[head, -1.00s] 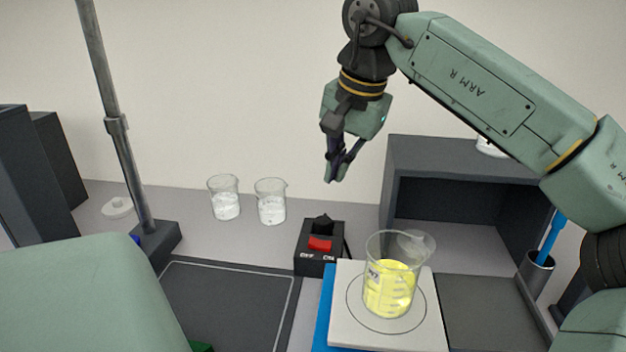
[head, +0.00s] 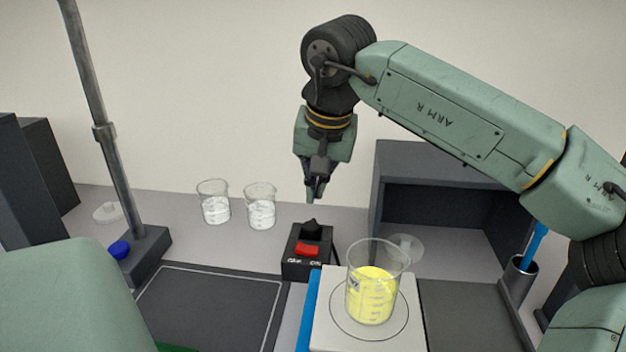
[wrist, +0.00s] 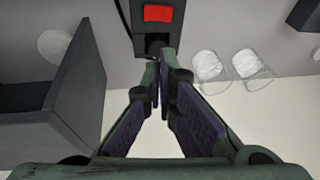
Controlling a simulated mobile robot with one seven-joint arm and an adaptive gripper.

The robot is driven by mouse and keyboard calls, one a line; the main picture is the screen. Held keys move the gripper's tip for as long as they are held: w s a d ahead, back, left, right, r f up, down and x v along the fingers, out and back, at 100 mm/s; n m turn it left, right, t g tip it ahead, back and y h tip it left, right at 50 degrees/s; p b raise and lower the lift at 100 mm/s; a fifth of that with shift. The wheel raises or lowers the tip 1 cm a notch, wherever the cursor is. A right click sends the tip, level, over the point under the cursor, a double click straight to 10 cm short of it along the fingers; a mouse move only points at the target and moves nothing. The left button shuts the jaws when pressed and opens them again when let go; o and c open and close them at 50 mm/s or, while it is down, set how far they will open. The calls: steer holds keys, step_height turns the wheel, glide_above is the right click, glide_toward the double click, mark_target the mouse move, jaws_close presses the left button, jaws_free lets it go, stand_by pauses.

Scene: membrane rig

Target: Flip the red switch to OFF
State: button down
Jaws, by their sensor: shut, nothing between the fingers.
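The red switch (head: 307,250) is a red rocker on a small black box (head: 297,268) with white lettering on its front edge. A black knob (head: 310,226) stands behind the rocker. In the wrist view the red switch (wrist: 158,13) is at the top centre, beyond my fingertips. My gripper (head: 314,197) points down just above and behind the box, close to the black knob. In the wrist view my gripper (wrist: 162,62) has its fingertips together with nothing between them. The fingers appear apart from the red switch. I cannot tell whether they touch the knob.
A beaker of yellow liquid (head: 372,297) stands on a white plate (head: 330,338) right of the switch box. Two beakers of white powder (head: 215,210) (head: 261,213) stand left of my gripper. A dark open shelf (head: 440,160) is to the right, a metal stand (head: 105,135) left.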

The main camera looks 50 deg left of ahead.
steer(key=b, duration=0.8)
glide_above(308, 247)
steer(key=x, duration=0.3)
steer(key=d+x, duration=0.1)
steer(key=x, duration=0.2)
steer(key=d+x, duration=0.1)
steer(key=x, duration=0.2)
steer(key=shift+s+a+f, duration=0.1)
steer(key=shift+s+f, duration=0.15)
steer(key=shift+f, duration=0.3)
steer(key=shift+s+a+f+b, duration=0.2)
steer(key=shift+a+f+b, duration=0.05)
steer(key=shift+f+b, duration=0.35)
